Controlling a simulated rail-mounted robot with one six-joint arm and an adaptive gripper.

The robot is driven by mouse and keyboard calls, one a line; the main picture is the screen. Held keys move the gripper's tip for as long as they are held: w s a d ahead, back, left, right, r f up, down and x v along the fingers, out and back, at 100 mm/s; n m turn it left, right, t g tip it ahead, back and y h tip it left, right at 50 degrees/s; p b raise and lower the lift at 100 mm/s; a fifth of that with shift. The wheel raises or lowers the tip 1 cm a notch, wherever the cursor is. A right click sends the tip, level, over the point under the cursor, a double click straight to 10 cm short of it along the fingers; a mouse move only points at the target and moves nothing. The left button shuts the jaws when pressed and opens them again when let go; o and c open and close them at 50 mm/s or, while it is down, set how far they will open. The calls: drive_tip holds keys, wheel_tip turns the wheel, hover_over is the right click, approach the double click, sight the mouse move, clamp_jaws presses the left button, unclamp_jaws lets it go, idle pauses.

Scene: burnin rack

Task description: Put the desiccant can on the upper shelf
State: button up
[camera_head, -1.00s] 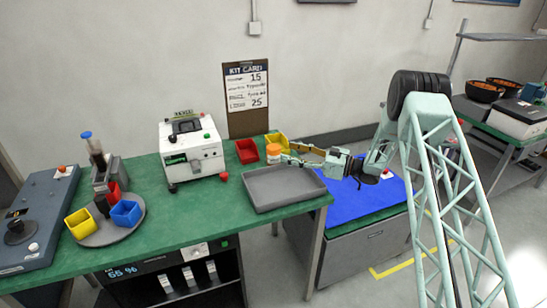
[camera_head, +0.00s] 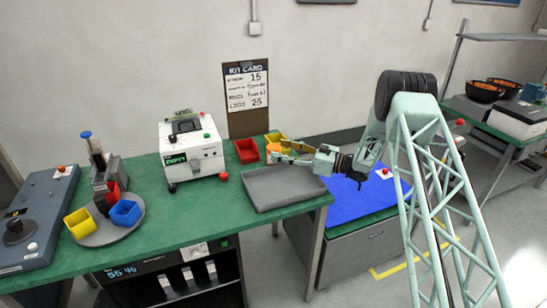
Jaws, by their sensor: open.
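A small can with an orange lid and pale body, which looks like the desiccant can (camera_head: 272,147), stands at the back of the green bench behind the grey tray. My gripper (camera_head: 276,153) reaches it from the right with its fingers open. The fingertips overlap the can in this view, and I cannot tell whether they touch it. They partly hide the can. A grey upper shelf (camera_head: 497,37), bare where visible, is on the rack at the far right.
A grey tray (camera_head: 284,190) lies in front of my gripper. Red (camera_head: 247,151) and yellow (camera_head: 277,138) bins stand close to the can. A white instrument (camera_head: 191,151) is to the left. A blue mat (camera_head: 365,203) lies below my arm. Orange-filled bowls (camera_head: 478,91) sit on the right rack's lower surface.

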drive_tip(key=shift+x, duration=1.1)
drive_tip(key=c, duration=1.1)
drive_tip(key=shift+r, duration=0.1)
drive_tip(key=shift+r+p, duration=0.55)
drive_tip(key=shift+r, duration=4.35)
